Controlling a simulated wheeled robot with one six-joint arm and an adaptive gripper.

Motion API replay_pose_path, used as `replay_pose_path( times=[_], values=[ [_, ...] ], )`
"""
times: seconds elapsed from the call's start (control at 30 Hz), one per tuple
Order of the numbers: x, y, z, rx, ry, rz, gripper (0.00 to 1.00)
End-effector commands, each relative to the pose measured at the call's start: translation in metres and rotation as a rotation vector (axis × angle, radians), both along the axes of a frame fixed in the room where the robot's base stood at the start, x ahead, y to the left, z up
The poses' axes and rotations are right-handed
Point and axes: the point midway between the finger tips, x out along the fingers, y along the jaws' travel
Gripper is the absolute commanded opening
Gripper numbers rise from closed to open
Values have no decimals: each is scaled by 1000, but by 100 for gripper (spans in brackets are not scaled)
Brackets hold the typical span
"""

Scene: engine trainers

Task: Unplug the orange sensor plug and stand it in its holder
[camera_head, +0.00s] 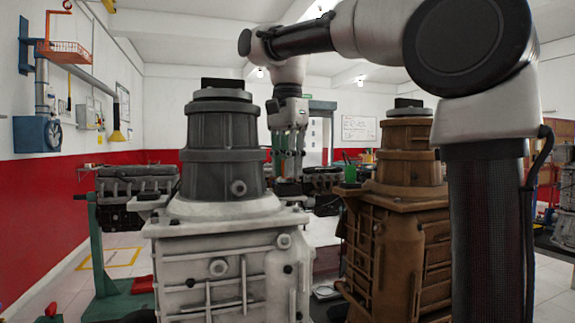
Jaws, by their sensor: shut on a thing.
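My gripper (287,152) hangs fingers down from my arm, behind and to the right of the grey gearbox housing (222,150). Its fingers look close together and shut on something. What they hold is too small to make out. A dark piece (288,187) shows just below the fingertips, and I cannot tell whether it is held or stands there. I cannot pick out the orange sensor plug, its socket or its holder. The grey housing hides what lies behind it.
The grey housing sits on a pale engine case (225,265). A brown housing and case (395,235) stand at the right, with a narrow gap between the two. A dark engine (135,185) on a green stand (97,245) is at the left. My arm crosses the right side.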

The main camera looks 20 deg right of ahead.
Motion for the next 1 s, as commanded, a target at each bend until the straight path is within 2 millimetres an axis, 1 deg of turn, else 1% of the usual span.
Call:
replay_pose_path(
  times=[0.27, 1.0],
  values=[
    [0, 0, -2, 0, 0, 0, 0],
    [0, 0, -18, 0, 0, 0, 0]
  ],
)
